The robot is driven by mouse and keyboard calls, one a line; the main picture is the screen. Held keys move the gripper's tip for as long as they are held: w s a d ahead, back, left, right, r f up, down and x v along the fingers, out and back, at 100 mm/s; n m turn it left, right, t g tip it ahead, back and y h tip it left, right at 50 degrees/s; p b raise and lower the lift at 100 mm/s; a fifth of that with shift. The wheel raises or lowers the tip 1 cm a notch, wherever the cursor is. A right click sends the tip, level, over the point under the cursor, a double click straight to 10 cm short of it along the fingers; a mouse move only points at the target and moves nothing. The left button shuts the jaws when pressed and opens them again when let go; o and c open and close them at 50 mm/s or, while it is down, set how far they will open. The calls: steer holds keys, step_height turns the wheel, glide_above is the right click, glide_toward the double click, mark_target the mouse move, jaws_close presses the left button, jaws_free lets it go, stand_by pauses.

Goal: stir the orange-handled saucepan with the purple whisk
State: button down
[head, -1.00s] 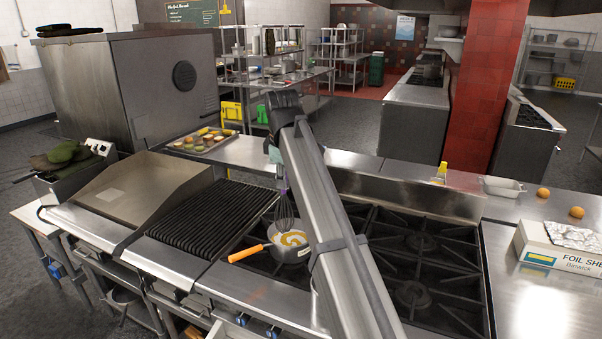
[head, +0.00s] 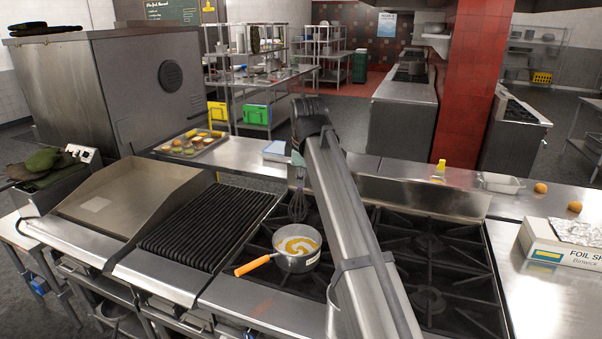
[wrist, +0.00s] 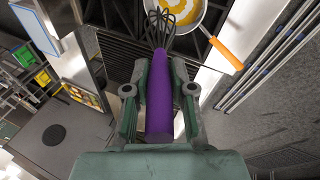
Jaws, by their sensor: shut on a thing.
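The orange-handled saucepan (head: 297,262) sits on the left part of the black stove grate, its handle pointing left toward the front. It holds a pale content with an orange-yellow swirl. The saucepan also shows at the top of the wrist view (wrist: 186,10). My gripper (wrist: 160,82) is shut on the handle of the purple whisk (wrist: 160,95). In the head view the whisk (head: 298,205) hangs wires down, behind the saucepan and above its rim, apart from it. My gripper is mostly hidden behind my arm in the head view.
A ribbed grill (head: 207,220) and a flat griddle (head: 120,195) lie left of the stove. A tray of food (head: 190,143) and a yellow bottle (head: 439,171) stand on the back ledge. A foil box (head: 565,243) is at the right. The right burners (head: 430,300) are empty.

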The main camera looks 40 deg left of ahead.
step_height(320, 180, down, 12)
steer(key=b, duration=0.4)
steer(key=shift+w+a, duration=0.35)
steer(key=shift+a, duration=0.05)
stand_by(0.3)
steer(key=shift+f, duration=0.1)
steer(key=shift+d, duration=0.15)
